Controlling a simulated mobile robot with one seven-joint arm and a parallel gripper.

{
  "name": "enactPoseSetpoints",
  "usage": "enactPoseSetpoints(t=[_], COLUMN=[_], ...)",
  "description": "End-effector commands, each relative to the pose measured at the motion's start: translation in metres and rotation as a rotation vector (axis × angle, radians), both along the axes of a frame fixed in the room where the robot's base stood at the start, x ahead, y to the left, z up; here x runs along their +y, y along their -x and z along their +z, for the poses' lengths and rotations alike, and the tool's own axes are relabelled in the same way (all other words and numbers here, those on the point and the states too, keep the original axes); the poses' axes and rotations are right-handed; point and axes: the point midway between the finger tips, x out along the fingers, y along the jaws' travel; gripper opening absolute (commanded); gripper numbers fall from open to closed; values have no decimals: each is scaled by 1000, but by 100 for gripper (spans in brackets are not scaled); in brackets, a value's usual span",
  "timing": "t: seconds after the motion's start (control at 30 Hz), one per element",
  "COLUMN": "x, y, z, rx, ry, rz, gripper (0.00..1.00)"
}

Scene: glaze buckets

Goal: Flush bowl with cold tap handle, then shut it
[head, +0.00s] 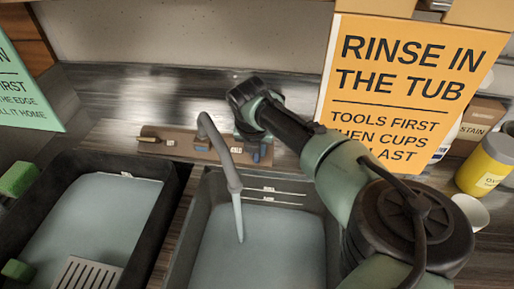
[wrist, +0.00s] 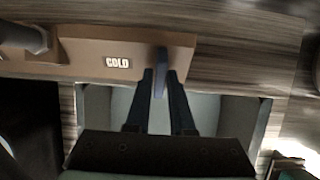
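The cold tap handle (wrist: 160,72) is a blue-grey lever right of the COLD label (wrist: 118,62) in the wrist view. My gripper (wrist: 161,72) has its two dark fingers apart, one on each side of the lever. The lever is closer to the left finger, with a gap on the right; contact is unclear. In the head view my arm hides most of the handle. The grey spout (head: 222,155) bends over the right basin (head: 188,240), and a stream of water (head: 239,218) runs from it. I cannot make out a bowl under the stream.
A left basin (head: 166,200) holds greyish water and a slotted grate (head: 88,274). Green blocks (head: 18,178) sit at its left edge. An orange sign (head: 400,90) stands behind my arm. A white cup (head: 470,211) and yellow container (head: 486,165) stand at right.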

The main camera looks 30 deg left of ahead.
Motion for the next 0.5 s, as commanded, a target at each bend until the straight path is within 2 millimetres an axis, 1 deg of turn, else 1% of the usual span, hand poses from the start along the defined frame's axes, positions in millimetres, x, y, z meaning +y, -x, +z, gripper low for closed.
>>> enactPoseSetpoints(t=[0.03,0.1,0.5], x=[0,0,0], y=[0,0,0], z=[0,0,0], rx=[0,0,3], ry=[0,0,-7], rz=[0,0,-10], gripper=[10,0,0])
